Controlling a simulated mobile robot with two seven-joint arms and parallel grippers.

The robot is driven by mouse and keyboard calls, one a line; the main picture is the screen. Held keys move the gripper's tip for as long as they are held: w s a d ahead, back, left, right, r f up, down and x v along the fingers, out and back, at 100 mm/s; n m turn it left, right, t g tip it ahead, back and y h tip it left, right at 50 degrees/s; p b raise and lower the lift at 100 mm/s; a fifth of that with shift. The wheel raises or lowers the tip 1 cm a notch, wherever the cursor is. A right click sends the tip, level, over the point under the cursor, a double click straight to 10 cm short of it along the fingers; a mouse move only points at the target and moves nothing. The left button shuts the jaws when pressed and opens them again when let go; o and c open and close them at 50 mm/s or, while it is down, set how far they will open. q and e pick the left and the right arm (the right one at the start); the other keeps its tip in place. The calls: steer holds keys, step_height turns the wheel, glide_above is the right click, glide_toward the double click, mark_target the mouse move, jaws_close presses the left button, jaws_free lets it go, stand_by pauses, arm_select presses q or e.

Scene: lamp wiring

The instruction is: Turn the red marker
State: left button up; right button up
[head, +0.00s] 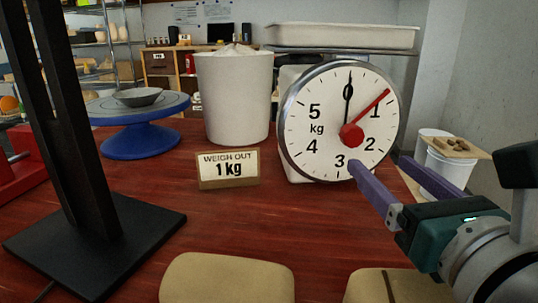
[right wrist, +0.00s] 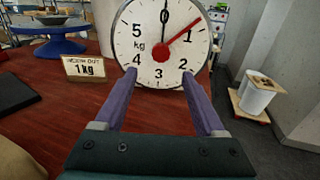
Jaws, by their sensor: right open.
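The red marker (head: 372,113) is a thin pointer with a round red knob (head: 352,136) at the middle of the white scale dial (head: 318,145). It points to the upper right, close beside the numeral 1 on its 0 side. It also shows in the right wrist view (right wrist: 181,35). The black needle (head: 348,95) points up at 0. My right gripper (head: 380,164) has its purple fingers spread and empty, at the lower right of the dial. In the right wrist view its fingertips (right wrist: 159,74) lie on either side below the knob, apart from it. My left gripper is not in view.
A sign (head: 228,169) reads "WEIGH OUT 1 kg". A white bucket (head: 232,100) stands left of the scale, under whose tray (head: 340,37) the dial sits. A blue turntable (head: 138,138) and a black stand (head: 90,245) are left. Tan rounded blocks (head: 227,280) lie in front.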

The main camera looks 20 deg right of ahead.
mark_target(355, 139)
steer(key=x, duration=0.9)
steer(key=shift+w+d+r+b, duration=0.1)
steer(key=shift+w+d+b, duration=0.1)
steer(key=shift+b, duration=0.15)
steer(key=shift+c, duration=0.4)
jaws_close()
stand_by(0.5)
